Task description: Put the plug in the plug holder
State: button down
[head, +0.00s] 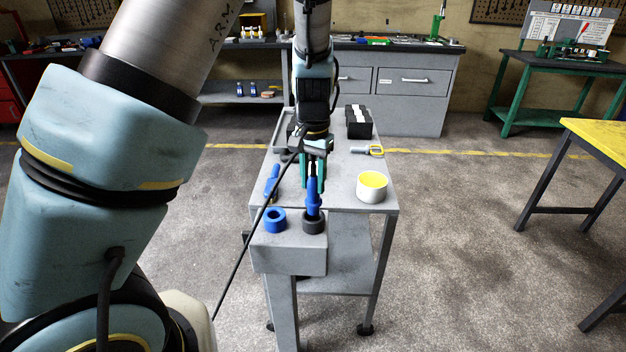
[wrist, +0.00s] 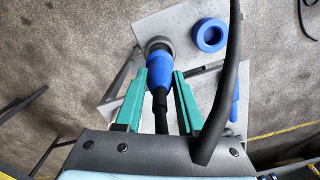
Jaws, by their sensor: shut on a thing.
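My gripper (head: 314,182) has teal fingers and is shut on a blue plug (head: 313,197) with a dark rear end. It holds the plug upright, front end down. The plug's lower end meets a dark grey ring-shaped holder (head: 314,222) on the grey box at the trolley's near end. In the wrist view my gripper (wrist: 166,73) has a finger on each side of the plug (wrist: 158,77), whose front overlaps the dark ring (wrist: 152,42). I cannot tell how deep it sits. A blue ring holder (head: 275,220) stands left of the dark one and is empty.
A black cable (head: 245,250) hangs across the trolley's left side.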

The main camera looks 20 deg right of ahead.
aim_at(313, 165)
jog(key=shift+f+b, duration=1.55)
jog(key=shift+f, duration=0.6)
jog(key=shift+c, duration=2.2)
grip_release()
jog(key=shift+r, duration=0.15)
notch_tip(313, 165, up, 11)
jog(key=shift+f+b, duration=0.2)
jog(key=shift+b, duration=0.8)
